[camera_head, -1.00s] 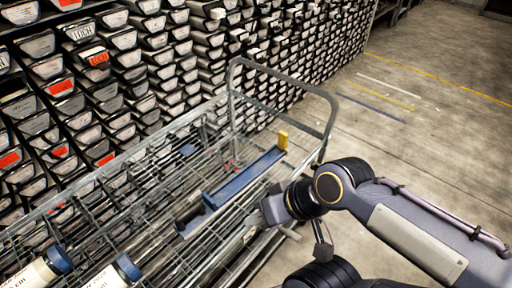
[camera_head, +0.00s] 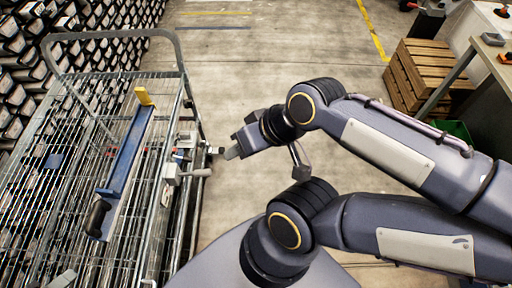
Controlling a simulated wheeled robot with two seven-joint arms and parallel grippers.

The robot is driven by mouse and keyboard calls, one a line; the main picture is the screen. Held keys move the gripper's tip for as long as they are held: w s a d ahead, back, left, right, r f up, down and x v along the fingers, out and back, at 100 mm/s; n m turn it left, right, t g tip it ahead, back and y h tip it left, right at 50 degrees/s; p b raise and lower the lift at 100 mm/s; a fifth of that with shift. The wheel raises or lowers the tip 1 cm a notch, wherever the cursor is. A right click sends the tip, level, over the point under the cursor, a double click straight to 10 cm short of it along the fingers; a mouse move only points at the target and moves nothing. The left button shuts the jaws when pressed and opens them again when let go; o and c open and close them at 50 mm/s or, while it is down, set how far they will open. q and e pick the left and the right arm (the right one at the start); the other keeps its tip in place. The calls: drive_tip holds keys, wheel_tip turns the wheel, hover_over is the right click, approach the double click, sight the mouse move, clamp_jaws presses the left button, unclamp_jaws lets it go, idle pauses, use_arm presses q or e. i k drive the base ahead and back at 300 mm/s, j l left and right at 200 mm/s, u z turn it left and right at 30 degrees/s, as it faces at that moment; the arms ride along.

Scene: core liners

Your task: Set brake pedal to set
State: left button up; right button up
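The wire cart (camera_head: 62,70) stands at the left with its tall push handle at the far end. A grey metal bracket with a short lever (camera_head: 190,172) is on the cart's right side; it looks like the brake pedal, but I cannot tell its setting. My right gripper (camera_head: 229,153) points left towards the cart, just right of and slightly above this lever in the picture. A small gap shows between them. The fingers look close together, but I cannot tell whether they are open or shut.
A blue tool with a black handle (camera_head: 97,217) and yellow end lies along the cart top. Racks of core liners (camera_head: 110,48) stand behind the cart. Wooden crates (camera_head: 430,70) and a bench are at the right. The floor beyond my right arm is clear.

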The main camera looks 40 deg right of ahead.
sight(220, 150)
drive_tip(key=z, duration=0.95)
drive_tip(key=u, duration=0.75)
drive_tip(key=i+l+u, duration=0.15)
drive_tip(key=l+u, duration=0.3)
drive_tip(key=i+l+u, duration=0.15)
drive_tip(key=l+u, duration=0.55)
drive_tip(key=u, duration=0.15)
drive_tip(key=l+u, duration=0.15)
drive_tip(key=l, duration=1.05)
drive_tip(key=k+l+u, duration=0.15)
drive_tip(key=l, duration=1)
